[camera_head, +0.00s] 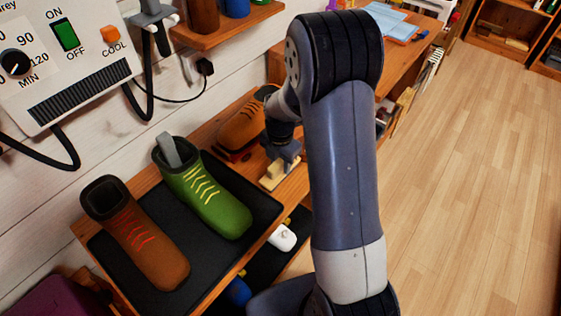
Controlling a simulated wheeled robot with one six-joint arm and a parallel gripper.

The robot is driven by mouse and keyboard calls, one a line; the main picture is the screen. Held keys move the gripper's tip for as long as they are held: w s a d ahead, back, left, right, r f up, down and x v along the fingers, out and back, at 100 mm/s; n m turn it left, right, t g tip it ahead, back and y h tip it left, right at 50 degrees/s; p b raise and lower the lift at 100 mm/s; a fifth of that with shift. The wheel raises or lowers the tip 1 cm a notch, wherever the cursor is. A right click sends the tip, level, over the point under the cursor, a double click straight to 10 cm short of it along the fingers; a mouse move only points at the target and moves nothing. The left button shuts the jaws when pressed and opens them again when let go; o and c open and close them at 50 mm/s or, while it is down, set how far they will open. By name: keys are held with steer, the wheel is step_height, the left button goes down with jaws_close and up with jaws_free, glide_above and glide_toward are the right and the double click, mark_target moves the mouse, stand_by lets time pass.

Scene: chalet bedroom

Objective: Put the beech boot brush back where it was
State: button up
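A pale wooden piece that looks like the beech boot brush (269,181) lies at or just above the wooden bench top (295,188), near its front edge. My gripper (282,160) points down right at the brush, and its fingers are small and partly hidden, so I cannot tell whether they are closed on it. My arm covers part of the bench to the right.
An orange-brown boot (240,128) stands just left of my gripper. A green boot (206,196) and a brown boot (142,240) stand on a black tray (262,205). A wall shelf (226,30) hangs above. The wooden floor (470,200) at right is clear.

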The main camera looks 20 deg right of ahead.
steer(key=shift+o, duration=1.1)
steer(key=shift+r, duration=0.15)
step_height(320, 180, up, 12)
steer(key=p, duration=0.1)
